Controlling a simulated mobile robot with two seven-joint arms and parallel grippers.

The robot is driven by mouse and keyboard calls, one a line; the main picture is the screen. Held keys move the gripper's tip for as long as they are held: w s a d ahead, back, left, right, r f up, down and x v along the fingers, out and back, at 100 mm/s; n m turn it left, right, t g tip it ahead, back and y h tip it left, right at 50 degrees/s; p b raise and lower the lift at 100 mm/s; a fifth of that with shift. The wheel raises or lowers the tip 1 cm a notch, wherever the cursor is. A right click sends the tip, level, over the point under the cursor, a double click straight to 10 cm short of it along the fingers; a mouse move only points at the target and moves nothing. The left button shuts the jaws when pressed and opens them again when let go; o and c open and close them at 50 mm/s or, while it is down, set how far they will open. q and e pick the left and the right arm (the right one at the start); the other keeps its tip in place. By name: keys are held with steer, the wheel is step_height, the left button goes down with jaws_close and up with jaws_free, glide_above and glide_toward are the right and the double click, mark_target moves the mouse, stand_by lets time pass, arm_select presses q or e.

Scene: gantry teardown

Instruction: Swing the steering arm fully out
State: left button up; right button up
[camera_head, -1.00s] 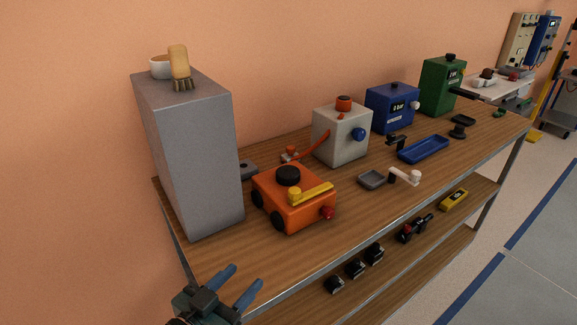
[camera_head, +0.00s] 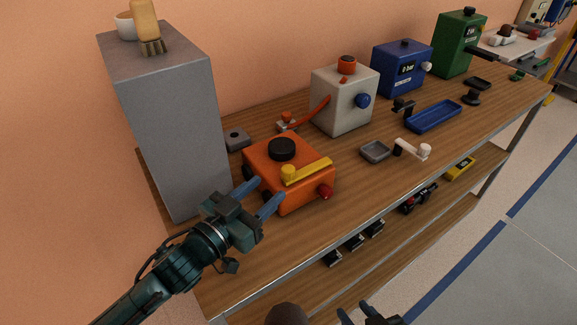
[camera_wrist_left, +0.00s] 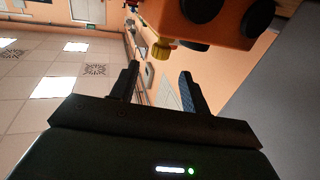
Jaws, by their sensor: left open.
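My left gripper (camera_head: 264,193) is open and empty, just left of and in front of the orange unit. In the left wrist view a yellow part (camera_wrist_left: 162,47) and the orange body (camera_wrist_left: 222,20) show beyond the open fingers (camera_wrist_left: 160,82). My right gripper (camera_head: 365,316) is partly cut off at the bottom edge.
A tall grey block (camera_head: 168,120) stands left, with a cup and brush on top. A white box (camera_head: 340,100) with a blue knob stands behind right. A small grey tray (camera_head: 376,151) lies to the right. The bench strip in front of the unit is clear.

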mark_target(284, 174)
arm_select(q)
steer(key=x, duration=0.8)
steer(key=shift+w+d, duration=0.1)
steer(key=shift+d, duration=0.05)
jaws_close()
stand_by(0.3)
